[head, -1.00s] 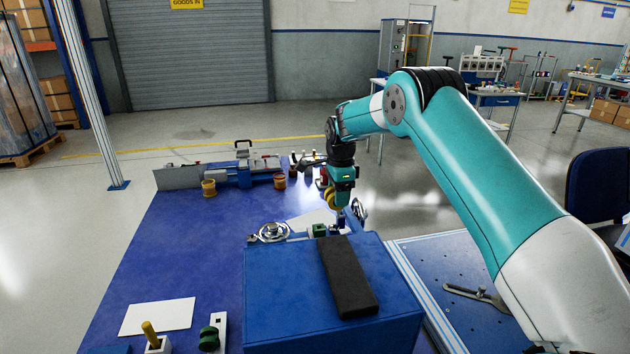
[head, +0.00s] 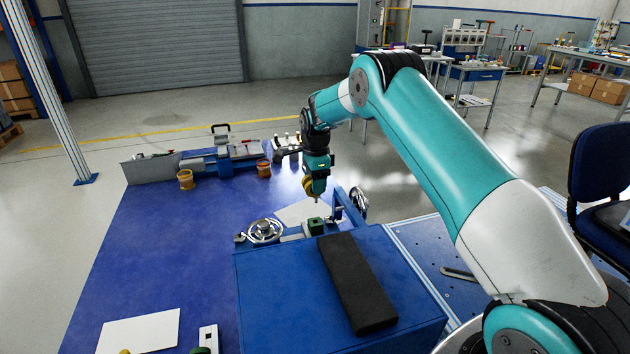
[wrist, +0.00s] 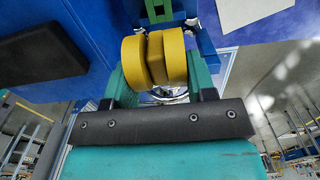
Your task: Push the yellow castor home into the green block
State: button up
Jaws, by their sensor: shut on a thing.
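The yellow castor (head: 308,187) is held in my gripper (head: 316,177), with its stem pointing down. In the wrist view the castor's twin wheels (wrist: 172,58) sit between the two teal fingers (wrist: 157,78). The green block (head: 316,226) stands on the bench behind the blue box. In the head view the stem's tip hangs above the block with a visible gap. A green part, probably the block (wrist: 158,10), shows at the top of the wrist view. The stem is hidden there behind the wheels.
A blue box (head: 285,290) with a black pad (head: 357,283) on top stands just in front of the block. A blue upright with a handwheel (head: 359,198) stands right of the block, another handwheel (head: 264,231) left. The blue bench top (head: 150,250) is clear at left.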

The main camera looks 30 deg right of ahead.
aim_at(315, 198)
jog(key=shift+a+r, duration=0.1)
jog(key=shift+f+b, duration=1.35)
jog(key=shift+f, duration=1.6)
jog(key=shift+f+b, duration=0.6)
jog(key=shift+f, duration=1.15)
jog(key=o, duration=1)
jog(key=shift+c, duration=0.2)
notch_tip(315, 198, up, 18)
jog(key=shift+f+p, duration=0.25)
jog(key=shift+p, duration=0.15)
